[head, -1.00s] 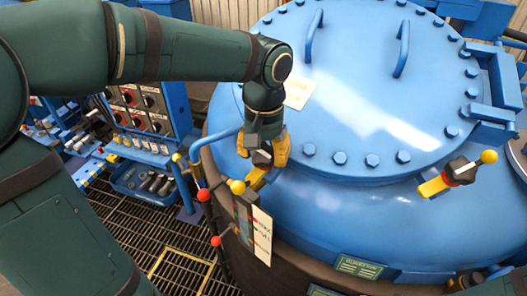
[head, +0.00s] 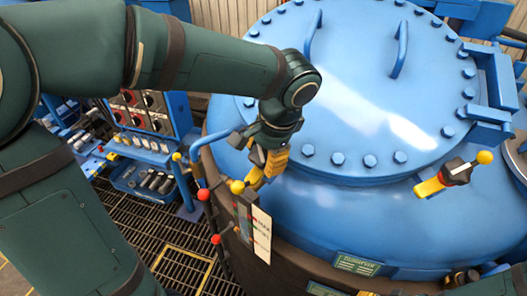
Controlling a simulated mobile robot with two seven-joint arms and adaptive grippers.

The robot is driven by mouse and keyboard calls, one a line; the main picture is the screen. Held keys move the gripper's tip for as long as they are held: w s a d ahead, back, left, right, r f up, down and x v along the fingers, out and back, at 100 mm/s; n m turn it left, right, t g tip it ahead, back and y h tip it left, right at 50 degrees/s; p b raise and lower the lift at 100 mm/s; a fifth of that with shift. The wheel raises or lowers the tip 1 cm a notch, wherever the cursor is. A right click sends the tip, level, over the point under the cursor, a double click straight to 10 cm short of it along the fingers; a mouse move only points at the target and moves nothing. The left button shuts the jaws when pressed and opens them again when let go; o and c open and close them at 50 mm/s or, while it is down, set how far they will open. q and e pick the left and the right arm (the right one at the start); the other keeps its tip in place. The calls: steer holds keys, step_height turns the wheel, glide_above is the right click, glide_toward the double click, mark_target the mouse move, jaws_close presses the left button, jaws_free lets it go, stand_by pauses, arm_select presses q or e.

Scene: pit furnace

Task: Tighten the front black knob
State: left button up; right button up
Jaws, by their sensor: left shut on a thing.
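My left gripper (head: 266,164), with yellow finger pads, reaches down to the left rim of the big blue vessel lid (head: 350,100). It is shut on a clamp part there, most likely a black knob, which the fingers largely hide. A yellow ball end (head: 237,187) sticks out just left of the fingers.
Red ball levers (head: 204,194) and a white label plate (head: 262,234) sit just below the left gripper. A blue control panel (head: 150,112) and a parts bin (head: 145,182) stand at the left. Dark floor grating (head: 185,265) lies below. Lid handles rise at the top.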

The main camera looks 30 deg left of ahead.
arm_select(q)
steer(key=m, duration=0.2)
steer(key=m+t+y, duration=0.1)
steer(key=m, duration=0.2)
steer(key=shift+d+y, duration=0.1)
steer(key=shift+y, duration=0.2)
steer(key=shift+s+m+t+y, duration=0.15)
steer(key=shift+m+t, duration=0.35)
steer(key=shift+m, duration=0.7)
steer(key=shift+w+m+t+y, duration=0.1)
steer(key=shift+m+t+y, duration=0.3)
steer(key=shift+m, duration=0.8)
steer(key=o, duration=1.2)
steer(key=shift+s, duration=0.1)
steer(key=v, duration=1.2)
steer(key=shift+s, duration=0.15)
